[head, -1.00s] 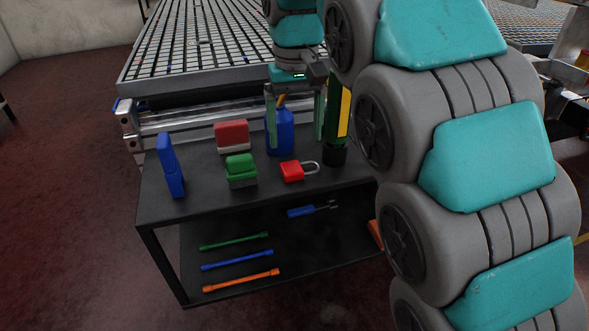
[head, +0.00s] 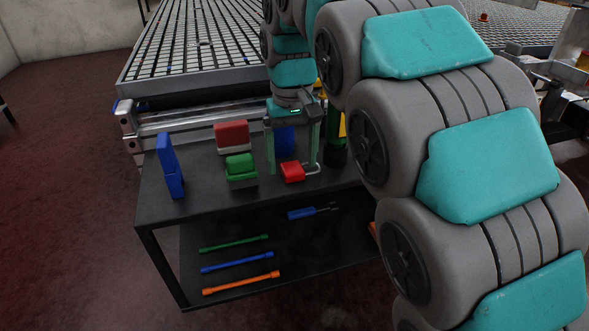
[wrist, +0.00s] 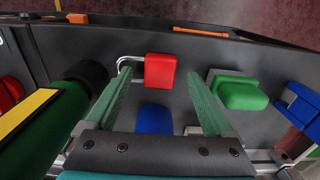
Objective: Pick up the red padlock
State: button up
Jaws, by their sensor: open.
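The red padlock (head: 292,172) lies on the black top shelf of the cart, its metal shackle pointing right in the head view. In the wrist view the padlock (wrist: 160,71) sits just beyond and between the fingertips, with its shackle to the left, near the left fingertip. My gripper (head: 293,172) is open and empty, its two green fingers pointing down on either side of the padlock. In the wrist view my gripper (wrist: 158,73) has its fingers spread wide. I cannot tell whether a fingertip touches the shackle.
A green block (head: 240,170), a red block (head: 232,135) and a blue upright object (head: 169,166) stand left of the padlock. A blue container (head: 285,140) stands behind it, a dark green flashlight-like object (head: 335,150) to the right. The cart's lower shelf holds tools.

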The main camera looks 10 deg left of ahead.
jog(key=shift+f, duration=0.5)
grip_shut()
dwell(0.4)
